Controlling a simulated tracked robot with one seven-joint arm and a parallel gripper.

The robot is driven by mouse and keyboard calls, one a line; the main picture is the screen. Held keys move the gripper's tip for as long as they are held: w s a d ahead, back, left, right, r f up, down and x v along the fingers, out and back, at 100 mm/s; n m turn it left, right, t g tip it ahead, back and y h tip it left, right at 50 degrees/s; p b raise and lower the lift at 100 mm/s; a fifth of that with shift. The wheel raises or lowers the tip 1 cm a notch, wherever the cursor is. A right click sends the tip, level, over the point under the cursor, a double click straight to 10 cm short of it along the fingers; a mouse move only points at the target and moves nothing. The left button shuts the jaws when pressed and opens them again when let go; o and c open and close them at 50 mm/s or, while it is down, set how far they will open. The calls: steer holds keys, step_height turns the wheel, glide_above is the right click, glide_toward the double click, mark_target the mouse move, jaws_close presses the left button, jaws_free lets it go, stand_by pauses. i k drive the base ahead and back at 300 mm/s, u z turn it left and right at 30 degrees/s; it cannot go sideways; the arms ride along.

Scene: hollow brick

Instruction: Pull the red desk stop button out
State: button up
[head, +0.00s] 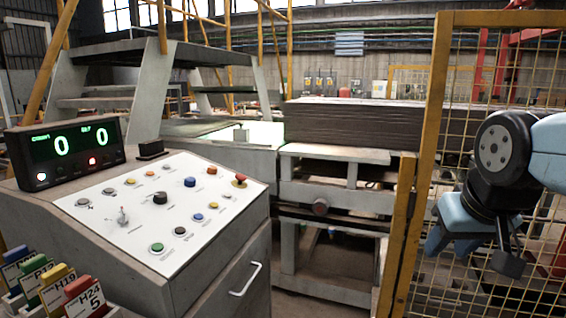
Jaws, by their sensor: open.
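The red desk stop button (240,179) is a red mushroom head on a yellowish base. It sits at the far right corner of the white sloped panel (140,240) on the grey control desk (222,262). I cannot tell whether it is pressed in or out. My gripper (475,255) is at the right side of the head view, in front of the yellow mesh fence. It is open and empty, points downward, and is well to the right of the desk and apart from the button.
The panel has several coloured buttons, a black knob (160,198) and a small lever (123,217). A display box (66,150) shows two green zeros. Labelled coloured tags (85,297) stand at the lower left. A yellow fence post (425,150) stands between desk and gripper.

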mark_target(241, 178)
steer(key=i, duration=1.1)
steer(key=u, duration=0.65)
steer(key=k, duration=0.7)
steer(key=u, duration=0.2)
steer(key=i, duration=0.8)
steer(key=z, duration=0.1)
